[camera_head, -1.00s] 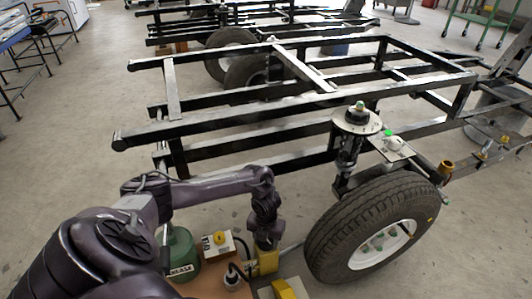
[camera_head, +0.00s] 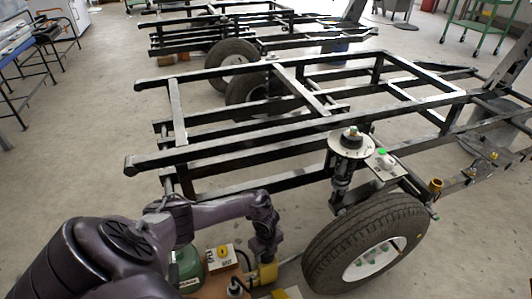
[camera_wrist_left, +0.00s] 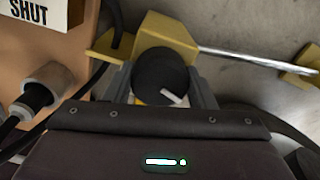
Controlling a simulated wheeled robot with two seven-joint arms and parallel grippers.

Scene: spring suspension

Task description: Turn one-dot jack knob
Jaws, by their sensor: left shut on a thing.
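A black round knob (camera_wrist_left: 155,72) with a short white bar on its face sits on a yellow jack body (camera_wrist_left: 172,32) in the left wrist view. My left gripper (camera_wrist_left: 162,92) is shut on this knob, with a grey finger on each side of it. I cannot make out any dot mark on the knob. In the head view my left gripper (camera_head: 264,252) points down at the yellow jack (camera_head: 265,272), left of the wheel, and hides the knob there. My right gripper is not in view.
A tyred wheel (camera_head: 318,250) and black trailer frame (camera_head: 235,150) stand beside and behind the jack. A small box with a yellow knob (camera_head: 222,252) and a green canister (camera_head: 188,268) are to its left. A "SHUT" label (camera_wrist_left: 30,12) and black hoses show close by.

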